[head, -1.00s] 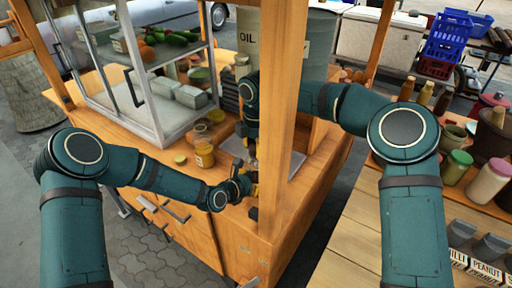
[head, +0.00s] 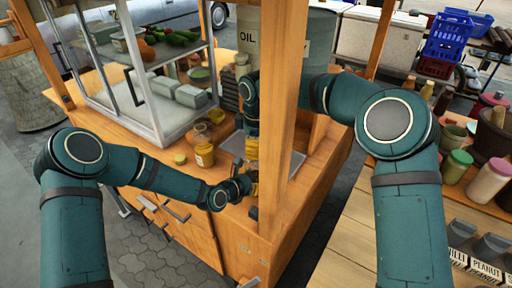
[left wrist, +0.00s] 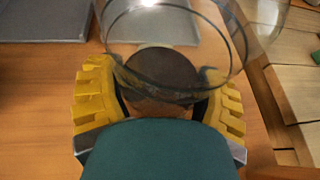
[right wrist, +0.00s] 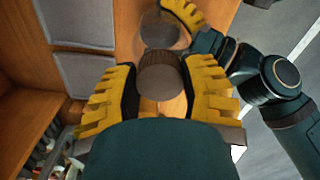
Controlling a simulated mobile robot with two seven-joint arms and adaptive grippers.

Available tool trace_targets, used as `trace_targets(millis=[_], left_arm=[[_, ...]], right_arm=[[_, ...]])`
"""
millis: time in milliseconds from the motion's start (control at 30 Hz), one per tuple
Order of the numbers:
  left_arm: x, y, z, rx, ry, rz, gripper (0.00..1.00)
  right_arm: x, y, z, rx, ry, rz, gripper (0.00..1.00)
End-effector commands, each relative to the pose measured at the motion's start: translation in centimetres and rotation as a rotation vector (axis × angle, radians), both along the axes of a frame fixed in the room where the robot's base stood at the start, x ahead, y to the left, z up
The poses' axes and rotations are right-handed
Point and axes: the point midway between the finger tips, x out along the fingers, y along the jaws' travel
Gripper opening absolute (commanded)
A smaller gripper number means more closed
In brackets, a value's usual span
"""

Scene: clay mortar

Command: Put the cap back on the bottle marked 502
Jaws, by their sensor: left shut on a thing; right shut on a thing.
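My left gripper (left wrist: 160,95) is shut on a clear glass bottle (left wrist: 195,45), with its round rims overhead and a dark brown disc inside or behind it. My right gripper (right wrist: 160,90) is shut on a brown ribbed cap (right wrist: 160,80). Beyond the cap, the right wrist view shows the clear bottle (right wrist: 160,32) beside the left gripper's yellow finger. The cap and bottle overlap in that view; I cannot tell whether they touch. In the head view, the left gripper (head: 254,184) is below the right one (head: 252,149). No 502 marking is readable.
A wooden post (head: 281,110) stands just right of the grippers. A grey tray (head: 233,144) lies behind. A glass case (head: 150,80) is at the back left.

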Motion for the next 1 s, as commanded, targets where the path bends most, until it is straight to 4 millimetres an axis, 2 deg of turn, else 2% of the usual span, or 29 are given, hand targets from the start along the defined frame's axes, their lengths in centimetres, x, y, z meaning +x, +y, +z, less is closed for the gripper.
trace_targets(millis=[167,200,233,267,633,1000], left_arm=[[0.0,0.0,0.0,0.0,0.0,0.001,0.0],[0.0,0.0,0.0,0.0,0.0,0.001,0.0],[0.0,0.0,0.0,0.0,0.0,0.001,0.0],[0.0,0.0,0.0,0.0,0.0,0.001,0.0],[0.0,0.0,0.0,0.0,0.0,0.001,0.0],[0.0,0.0,0.0,0.0,0.0,0.001,0.0]], right_arm=[[0.0,0.0,0.0,-0.001,0.001,0.002,0.0],[0.0,0.0,0.0,-0.001,0.001,0.003,0.57],[0.0,0.0,0.0,-0.001,0.001,0.003,0.67],[0.0,0.0,0.0,-0.001,0.001,0.003,0.72],[0.0,0.0,0.3,0.0,-0.001,0.004,0.72],[0.1,0.0,4.3,0.0,-0.002,0.004,0.72]])
